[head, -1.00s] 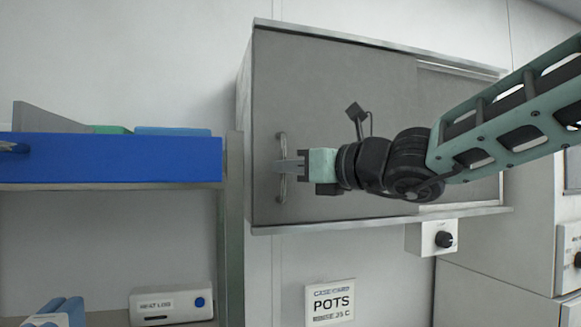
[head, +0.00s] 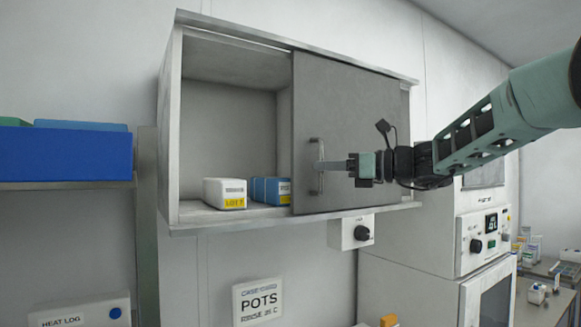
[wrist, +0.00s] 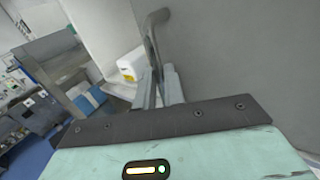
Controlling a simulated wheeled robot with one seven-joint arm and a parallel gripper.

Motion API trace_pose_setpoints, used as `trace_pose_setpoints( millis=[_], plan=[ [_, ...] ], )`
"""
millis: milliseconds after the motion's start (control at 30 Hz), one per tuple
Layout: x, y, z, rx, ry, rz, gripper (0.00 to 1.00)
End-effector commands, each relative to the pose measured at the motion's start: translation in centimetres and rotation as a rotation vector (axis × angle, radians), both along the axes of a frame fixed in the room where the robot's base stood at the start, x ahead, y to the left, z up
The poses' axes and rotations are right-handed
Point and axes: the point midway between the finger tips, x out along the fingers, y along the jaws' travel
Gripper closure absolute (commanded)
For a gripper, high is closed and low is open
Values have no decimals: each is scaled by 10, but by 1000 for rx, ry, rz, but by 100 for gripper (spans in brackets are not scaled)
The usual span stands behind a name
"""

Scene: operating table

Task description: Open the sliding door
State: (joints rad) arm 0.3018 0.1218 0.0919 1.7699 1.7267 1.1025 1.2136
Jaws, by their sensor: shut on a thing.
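The grey sliding door (head: 352,110) covers the right half of the wall cabinet (head: 172,120), and the left half stands open. Its upright bar handle (head: 313,170) is near the door's left edge. My gripper (head: 322,165) is shut on the handle, coming from the right. In the wrist view the fingers (wrist: 158,88) close around the handle (wrist: 152,42), with the door's grey face (wrist: 240,50) to the right.
Inside the open half are a white box (head: 224,193) and blue boxes (head: 270,190). A knob box (head: 350,232) hangs under the cabinet. A shelf with a blue bin (head: 65,155) is at left.

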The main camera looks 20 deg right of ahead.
Motion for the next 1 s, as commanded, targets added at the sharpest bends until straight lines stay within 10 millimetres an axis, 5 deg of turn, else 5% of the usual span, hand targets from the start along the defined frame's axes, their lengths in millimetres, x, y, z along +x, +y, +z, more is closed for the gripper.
trace_pose_setpoints(
  millis=[100,333,867,900,933,1000],
  plan=[
    [9,-30,0,1,2,-5,100],
    [18,-61,0,0,0,-3,100],
    [20,-70,0,1,-1,-1,100],
    [21,-70,0,1,-1,0,81],
    [21,-70,0,1,-1,-1,73],
    [21,-70,0,1,-1,0,68]
  ],
)
